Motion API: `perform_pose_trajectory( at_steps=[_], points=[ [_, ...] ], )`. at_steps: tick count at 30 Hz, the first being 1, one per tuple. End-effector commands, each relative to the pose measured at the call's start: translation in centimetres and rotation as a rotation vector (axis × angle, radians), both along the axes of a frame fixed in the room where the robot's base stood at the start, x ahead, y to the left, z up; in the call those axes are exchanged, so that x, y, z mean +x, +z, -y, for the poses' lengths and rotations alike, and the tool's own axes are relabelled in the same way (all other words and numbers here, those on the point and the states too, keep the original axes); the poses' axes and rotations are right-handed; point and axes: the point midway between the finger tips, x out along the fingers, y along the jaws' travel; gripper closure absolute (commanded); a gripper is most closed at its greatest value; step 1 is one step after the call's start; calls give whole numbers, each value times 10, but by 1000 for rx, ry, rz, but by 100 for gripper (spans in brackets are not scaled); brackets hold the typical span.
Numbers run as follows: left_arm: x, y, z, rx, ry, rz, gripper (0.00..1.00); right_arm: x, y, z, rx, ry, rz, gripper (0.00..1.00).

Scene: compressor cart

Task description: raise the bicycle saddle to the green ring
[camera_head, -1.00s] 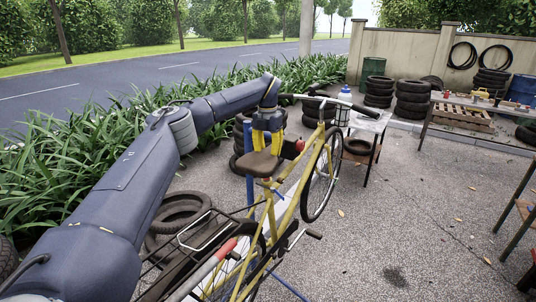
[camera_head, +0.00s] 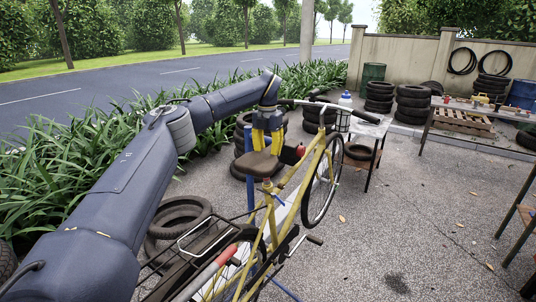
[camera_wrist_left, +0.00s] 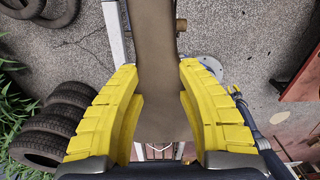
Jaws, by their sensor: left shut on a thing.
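The brown bicycle saddle (camera_head: 257,164) sits at the top of the seat post on the yellow bicycle (camera_head: 291,203). My left gripper (camera_head: 267,145) comes down on the saddle from above, its yellow fingers shut on it. In the left wrist view, the saddle (camera_wrist_left: 157,60) runs between the two yellow fingers of the gripper (camera_wrist_left: 159,105), one on each side. The green ring cannot be made out in these frames; the seat post is mostly hidden under the saddle.
A rear rack (camera_head: 203,243) sticks out behind the saddle. A small table (camera_head: 365,130) with a bottle stands beyond the handlebar. Tyres (camera_head: 178,216) lie on the ground at the left. Open pavement (camera_head: 410,215) lies to the right.

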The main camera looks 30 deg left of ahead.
Motion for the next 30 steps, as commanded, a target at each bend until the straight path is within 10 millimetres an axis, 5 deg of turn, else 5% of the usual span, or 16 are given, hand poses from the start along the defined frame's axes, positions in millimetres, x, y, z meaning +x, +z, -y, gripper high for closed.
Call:
perform_pose_trajectory(
  at_steps=[30],
  points=[
    [-4,24,0,0,0,1,100,0,0,-1,1,-1,1,74]
  ],
)
